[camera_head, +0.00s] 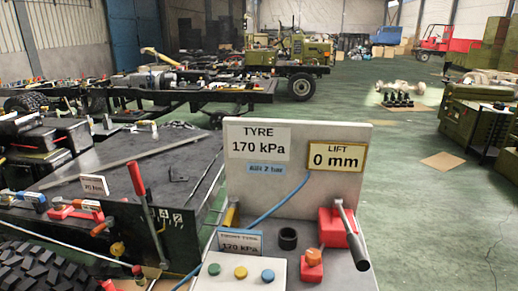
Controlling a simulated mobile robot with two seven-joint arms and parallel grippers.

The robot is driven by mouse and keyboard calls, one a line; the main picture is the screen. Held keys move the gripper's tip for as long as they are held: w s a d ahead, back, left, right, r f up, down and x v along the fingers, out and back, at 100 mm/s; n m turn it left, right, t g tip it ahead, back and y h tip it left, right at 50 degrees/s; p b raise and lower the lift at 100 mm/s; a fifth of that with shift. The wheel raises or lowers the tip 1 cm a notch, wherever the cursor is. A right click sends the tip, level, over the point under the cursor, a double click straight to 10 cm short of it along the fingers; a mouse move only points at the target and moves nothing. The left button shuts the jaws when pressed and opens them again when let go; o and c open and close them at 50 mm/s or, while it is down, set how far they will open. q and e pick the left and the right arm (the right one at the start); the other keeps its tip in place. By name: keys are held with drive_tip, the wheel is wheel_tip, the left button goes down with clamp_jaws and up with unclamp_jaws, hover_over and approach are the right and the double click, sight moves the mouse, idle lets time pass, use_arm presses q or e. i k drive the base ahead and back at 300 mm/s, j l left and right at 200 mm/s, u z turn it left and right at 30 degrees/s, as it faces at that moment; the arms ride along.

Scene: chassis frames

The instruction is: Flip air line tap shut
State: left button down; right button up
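No tap is clearly marked as the air line tap. A small red block with an orange-brown knob (312,258) stands on the grey bench top, right of the three-button panel; I cannot tell whether it is a tap or how it is set. The board carries a "TYRE 170 kPa" sign (258,143) and a blue air label (266,169), which seems to read 7 bar. Red-handled fittings (78,207) sit on the dark bench at left. Neither gripper is in view.
A red jack-like unit (333,228) with a grey lever and black grip stands at the bench's right, below a "LIFT 0 mm" sign (337,157). A black ring (288,238) stands beside it. A tyre (45,270) is at lower left. Green floor (430,220) at right is open.

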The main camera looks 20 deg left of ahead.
sight(234, 202)
drive_tip(key=j, duration=0.5)
drive_tip(key=k+j, duration=0.15)
drive_tip(key=j, duration=0.35)
drive_tip(key=i+j+z, duration=0.1)
drive_tip(key=j, duration=0.3)
drive_tip(key=i+l, duration=0.2)
drive_tip(key=i, duration=0.1)
